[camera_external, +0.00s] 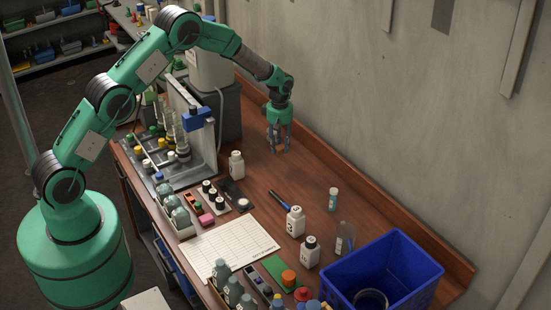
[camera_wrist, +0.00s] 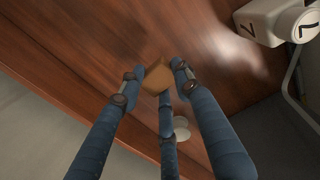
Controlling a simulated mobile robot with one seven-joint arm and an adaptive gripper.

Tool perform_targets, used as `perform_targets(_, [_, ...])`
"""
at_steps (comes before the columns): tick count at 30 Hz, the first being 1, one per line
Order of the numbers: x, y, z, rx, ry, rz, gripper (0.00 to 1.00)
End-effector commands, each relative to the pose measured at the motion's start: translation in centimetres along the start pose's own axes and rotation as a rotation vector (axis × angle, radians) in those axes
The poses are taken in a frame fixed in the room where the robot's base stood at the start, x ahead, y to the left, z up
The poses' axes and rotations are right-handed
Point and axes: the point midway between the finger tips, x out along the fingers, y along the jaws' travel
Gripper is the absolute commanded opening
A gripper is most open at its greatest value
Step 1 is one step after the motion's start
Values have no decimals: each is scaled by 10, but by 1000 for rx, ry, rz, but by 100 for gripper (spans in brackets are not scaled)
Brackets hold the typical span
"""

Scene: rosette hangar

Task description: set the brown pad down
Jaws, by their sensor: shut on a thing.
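My gripper (camera_external: 279,148) has blue fingers pointing down over the back part of the wooden bench, near the wall. In the wrist view, the fingertips of my gripper (camera_wrist: 158,82) are closed around a small brown pad (camera_wrist: 158,77). The pad sits between the tips, with bench wood behind it. In the external view the pad is too small or hidden to make out. The tips are close to the bench top; I cannot tell whether the pad touches it.
A white bottle (camera_external: 236,164) stands left of and in front of my gripper. A white marked container (camera_wrist: 270,22) shows at the wrist view's upper right. A blue bin (camera_external: 385,270) is at the front right. Bench wood (camera_external: 310,180) right of my gripper is clear.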

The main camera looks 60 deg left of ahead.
Motion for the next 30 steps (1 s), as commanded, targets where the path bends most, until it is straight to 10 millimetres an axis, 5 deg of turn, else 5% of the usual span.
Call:
perform_targets(6, [15,-52,58,24,1,-2,23])
perform_targets(13, [27,-106,104,40,1,0,23])
perform_targets(19, [32,-133,122,48,1,0,23])
perform_targets(30, [33,-137,124,48,1,1,23])
